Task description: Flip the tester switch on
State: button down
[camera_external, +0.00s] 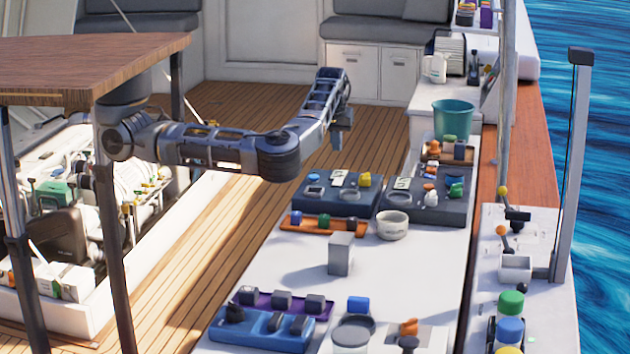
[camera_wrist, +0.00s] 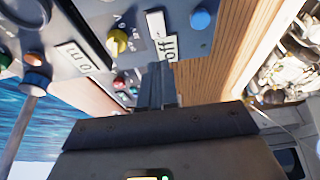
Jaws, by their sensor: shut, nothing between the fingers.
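Two dark blue panels stand side by side on the white bench, a left panel (camera_external: 342,204) and a right panel (camera_external: 408,211). The left panel carries a yellow knob (camera_external: 364,180), a blue knob (camera_external: 313,177) and a white label (camera_external: 338,179). In the wrist view a label reading "off" (camera_wrist: 162,35) lies between a yellow knob (camera_wrist: 117,42) and a blue knob (camera_wrist: 200,18). A second label (camera_wrist: 77,59) appears to read "on". I cannot tell which control is the tester switch. My gripper (camera_external: 340,150) is shut and empty above the left panel, apart from it.
A round white bowl (camera_external: 392,225) and a grey block (camera_external: 341,254) stand in front of the panels. An orange tray (camera_external: 298,228) with small blocks sits before the left panel. A teal bucket (camera_external: 453,118) stands behind. Open wooden deck (camera_external: 240,105) lies to the left.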

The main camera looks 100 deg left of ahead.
aim_at(339, 179)
jog(key=x, duration=0.9)
jog(key=shift+d+f, duration=0.25)
jog(key=shift+f, duration=0.05)
jog(key=shift+a+r+h+p, duration=0.2)
jog(key=shift+h+p, duration=0.3)
jog(key=shift+p, duration=0.55)
jog(key=shift+f, duration=0.4)
jog(key=shift+w+d+b, duration=0.1)
jog(key=shift+d+b, duration=0.05)
jog(key=shift+b, duration=0.15)
jog(key=shift+d, duration=0.15)
jog(key=shift+d+p, duration=0.55)
jog(key=shift+d, duration=0.1)
jog(key=shift+r, duration=0.1)
